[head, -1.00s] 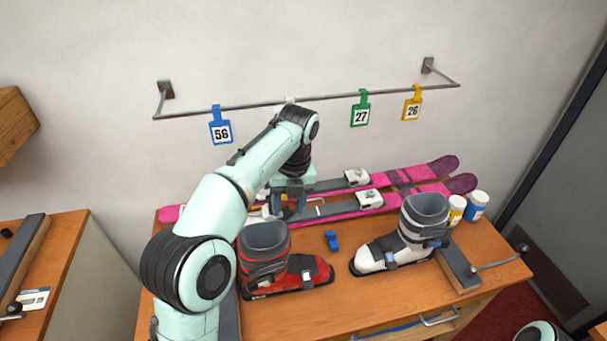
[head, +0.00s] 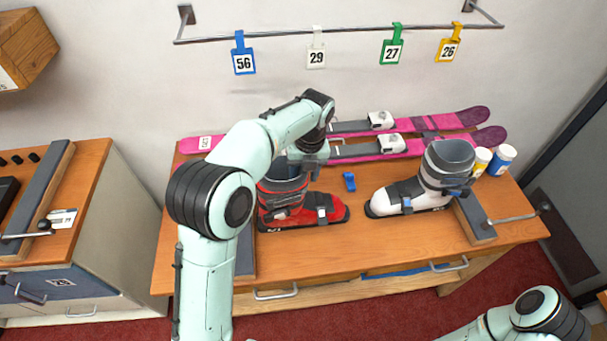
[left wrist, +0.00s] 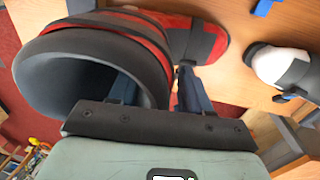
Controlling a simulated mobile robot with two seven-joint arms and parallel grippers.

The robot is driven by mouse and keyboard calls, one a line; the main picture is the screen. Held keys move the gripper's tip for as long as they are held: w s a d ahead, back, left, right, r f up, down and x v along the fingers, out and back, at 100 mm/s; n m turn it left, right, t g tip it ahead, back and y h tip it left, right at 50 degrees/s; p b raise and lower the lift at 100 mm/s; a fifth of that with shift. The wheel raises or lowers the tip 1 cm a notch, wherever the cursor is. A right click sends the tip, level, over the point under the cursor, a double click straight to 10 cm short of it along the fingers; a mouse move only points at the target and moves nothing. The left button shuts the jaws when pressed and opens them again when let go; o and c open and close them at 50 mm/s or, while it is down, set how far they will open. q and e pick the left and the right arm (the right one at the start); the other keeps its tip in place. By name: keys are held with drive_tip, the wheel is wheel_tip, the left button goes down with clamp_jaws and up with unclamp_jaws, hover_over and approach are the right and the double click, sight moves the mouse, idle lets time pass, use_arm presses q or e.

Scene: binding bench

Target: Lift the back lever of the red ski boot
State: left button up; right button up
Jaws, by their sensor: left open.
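The red ski boot (head: 325,212) stands upright on the bench, toe to the right; my left arm covers part of its left and back side in the head view. Its dark grey cuff opening fills the left of the left wrist view (left wrist: 75,75). My left gripper (head: 308,160) is open at the cuff's top. In the left wrist view its blue fingers (left wrist: 158,88) lie apart at the cuff's rim, one over the cuff, one outside it. I cannot tell whether they touch it. I cannot make out the back lever. My right gripper is out of view.
A white ski boot (head: 410,195) stands to the right, with a small blue object (head: 349,181) between the boots. Pink skis (head: 455,120) lie behind. A clamp handle (head: 515,217) and jars (head: 500,160) are at the right. The bench front (head: 350,245) is clear.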

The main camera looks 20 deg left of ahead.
use_arm(q)
drive_tip(key=shift+w+f, duration=0.1)
drive_tip(key=shift+f, duration=0.15)
clamp_jaws()
idle(1.4)
